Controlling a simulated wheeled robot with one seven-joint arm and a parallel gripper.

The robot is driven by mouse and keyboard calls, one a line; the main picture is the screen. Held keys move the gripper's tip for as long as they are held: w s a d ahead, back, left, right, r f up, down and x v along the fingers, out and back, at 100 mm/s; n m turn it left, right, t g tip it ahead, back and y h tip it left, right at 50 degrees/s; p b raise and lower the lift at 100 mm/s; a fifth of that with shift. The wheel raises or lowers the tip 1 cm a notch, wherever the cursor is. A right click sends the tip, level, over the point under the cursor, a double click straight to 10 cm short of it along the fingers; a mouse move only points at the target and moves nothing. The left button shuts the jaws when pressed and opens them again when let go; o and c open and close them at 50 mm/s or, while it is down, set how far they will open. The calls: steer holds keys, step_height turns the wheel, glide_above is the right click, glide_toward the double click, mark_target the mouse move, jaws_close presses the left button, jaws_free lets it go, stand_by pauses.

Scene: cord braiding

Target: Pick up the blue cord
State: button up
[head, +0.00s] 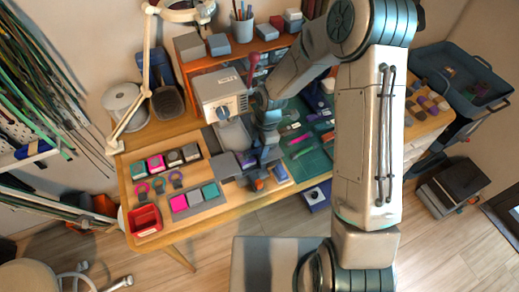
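No cord can be told for certain as the blue cord. Three small loops lie on the left part of the wooden table (219,209): a pink one (142,190), a bluish-grey one (159,186) and a dark one (176,178). My gripper (250,174) points down over the table's middle near the front edge, right of these loops. A small orange item (259,185) shows at its lower end; I cannot tell whether it is held. The fingers are small and partly hidden, so their opening is unclear.
A red tray (145,219) stands at the table's front left. Two rows of colored blocks lie near the loops. A grey box-shaped device (220,94) stands behind my gripper. A green mat (313,165) with small items lies to the right, partly behind my arm.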

jaws_close()
steer(key=shift+r, duration=0.5)
steer(key=r, duration=0.2)
steer(key=d+r+b, duration=0.1)
steer(key=shift+d+r, duration=0.1)
steer(key=shift+r, duration=0.25)
steer(key=s+d+r, duration=0.2)
steer(key=d+r, duration=0.4)
steer(key=d, duration=0.3)
steer(key=s+a+b, duration=0.2)
steer(key=a+b, duration=0.1)
steer(key=a, duration=1.4)
steer(key=shift+a+r, duration=0.15)
steer(key=shift+a, duration=0.2)
steer(key=shift+a, duration=0.45)
stand_by(0.5)
